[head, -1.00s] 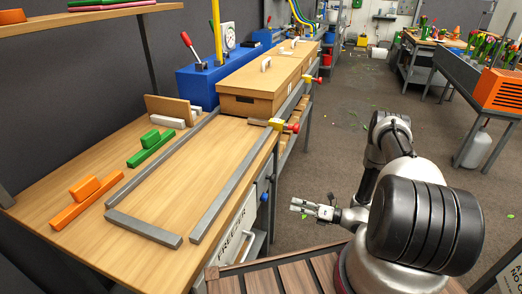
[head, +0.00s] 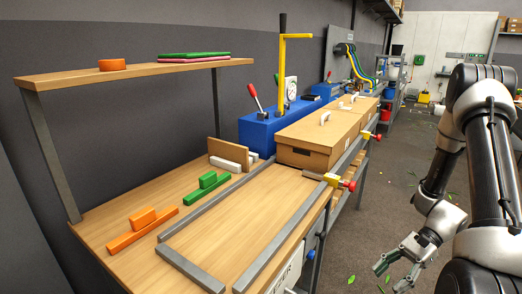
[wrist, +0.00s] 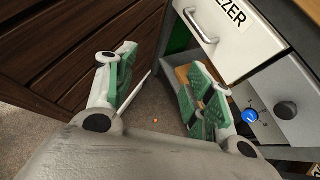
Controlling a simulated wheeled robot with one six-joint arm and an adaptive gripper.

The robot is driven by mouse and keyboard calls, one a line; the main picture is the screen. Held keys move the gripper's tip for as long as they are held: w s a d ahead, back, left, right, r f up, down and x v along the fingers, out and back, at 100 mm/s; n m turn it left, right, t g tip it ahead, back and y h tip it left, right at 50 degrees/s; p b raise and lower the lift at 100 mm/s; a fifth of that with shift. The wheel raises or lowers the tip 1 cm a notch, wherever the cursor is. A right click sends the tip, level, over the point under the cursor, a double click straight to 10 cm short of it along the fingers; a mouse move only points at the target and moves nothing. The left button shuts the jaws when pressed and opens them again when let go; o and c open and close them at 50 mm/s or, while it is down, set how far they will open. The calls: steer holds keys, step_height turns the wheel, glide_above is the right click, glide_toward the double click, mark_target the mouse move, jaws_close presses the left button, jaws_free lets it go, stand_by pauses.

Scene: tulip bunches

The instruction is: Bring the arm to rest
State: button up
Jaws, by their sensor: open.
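My gripper (head: 394,275) hangs over the floor right of the wooden workbench (head: 262,215) in the head view, at the end of my bent arm. In the wrist view my gripper (wrist: 158,92) has its two green-padded fingers spread wide, with nothing between them but floor. It is apart from the bench front. The white drawer front (wrist: 222,32) lettered "FREEZER" shows beyond the fingers in the wrist view.
Wooden boxes (head: 305,153) and a blue machine (head: 265,131) stand along the bench. Grey rails (head: 192,270), orange blocks (head: 140,228) and green blocks (head: 207,188) lie on it. Brown slatted wood (wrist: 70,50) is close at left in the wrist view. The aisle floor (head: 395,165) is mostly open.

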steer(key=s+r+n+t+h, duration=0.2)
steer(key=r+n+t+h, duration=0.1)
steer(key=r, duration=0.8)
steer(key=s+r+n+t+h, duration=0.3)
steer(key=r+n, duration=0.3)
steer(key=r, duration=0.5)
steer(key=s+r+n+t+h, duration=0.2)
steer(key=r+n+t+h, duration=0.1)
steer(key=r, duration=0.9)
steer(key=shift+s+d+n+h, duration=0.4)
steer(key=shift+n+h, duration=0.4)
steer(key=shift+n, duration=0.2)
